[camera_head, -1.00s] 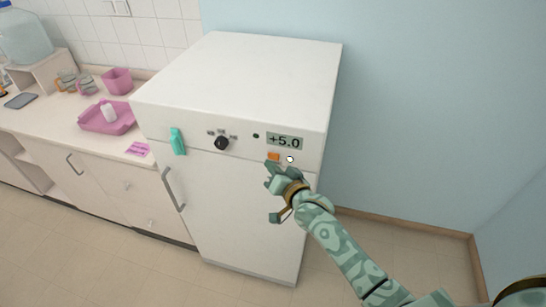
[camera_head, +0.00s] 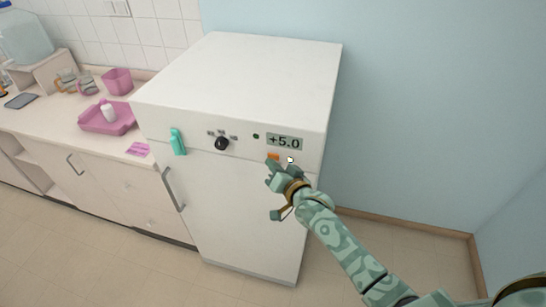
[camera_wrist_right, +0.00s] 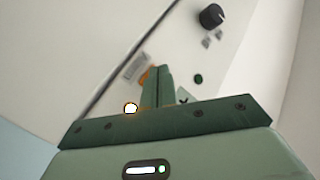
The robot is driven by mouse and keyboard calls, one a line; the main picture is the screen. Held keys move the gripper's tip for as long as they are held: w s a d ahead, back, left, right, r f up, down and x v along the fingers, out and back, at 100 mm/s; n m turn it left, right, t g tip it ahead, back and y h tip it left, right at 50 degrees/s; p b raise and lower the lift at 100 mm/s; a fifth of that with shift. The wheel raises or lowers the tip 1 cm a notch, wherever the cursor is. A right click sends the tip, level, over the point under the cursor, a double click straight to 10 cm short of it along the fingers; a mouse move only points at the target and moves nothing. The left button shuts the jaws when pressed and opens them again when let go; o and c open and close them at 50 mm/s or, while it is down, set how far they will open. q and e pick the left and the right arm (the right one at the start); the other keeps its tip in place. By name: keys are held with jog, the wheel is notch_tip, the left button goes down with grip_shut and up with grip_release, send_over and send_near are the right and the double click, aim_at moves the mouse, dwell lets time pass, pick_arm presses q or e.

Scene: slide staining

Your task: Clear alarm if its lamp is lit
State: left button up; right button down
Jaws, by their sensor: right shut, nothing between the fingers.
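The white cabinet (camera_head: 236,215) has a front panel with a display (camera_head: 284,142) reading +5.0. Below the display are an orange button (camera_head: 273,156) and a small round lamp (camera_head: 290,160). In the right wrist view the lamp (camera_wrist_right: 130,107) glows white-yellow, so it is lit. My right gripper (camera_head: 270,165) is at the panel, its fingertips just below the orange button. In the wrist view its shut, empty fingers (camera_wrist_right: 157,70) partly cover the orange button (camera_wrist_right: 146,76). I cannot tell whether they touch it. My left gripper is not in view.
A black knob (camera_head: 221,143), a small dark round spot (camera_head: 256,136) and a teal object (camera_head: 177,141) are on the cabinet front. A pink tray (camera_head: 92,126) holding a white bottle (camera_head: 108,112) is on the counter at left. Right of the cabinet the floor is clear.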

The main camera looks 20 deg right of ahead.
jog(key=shift+w+d, duration=0.2)
jog(key=shift+w, duration=0.05)
dwell(0.7)
jog(key=shift+s+a, duration=0.1)
jog(key=shift+s+a+p, duration=0.35)
jog(key=shift+s+p, duration=0.2)
jog(key=shift+p, duration=0.05)
jog(key=s+a+p, duration=0.1)
jog(key=s, duration=0.1)
jog(key=s+a+p, duration=0.1)
jog(key=s, duration=0.1)
jog(key=shift+a+p, duration=0.3)
jog(key=shift+a, duration=0.1)
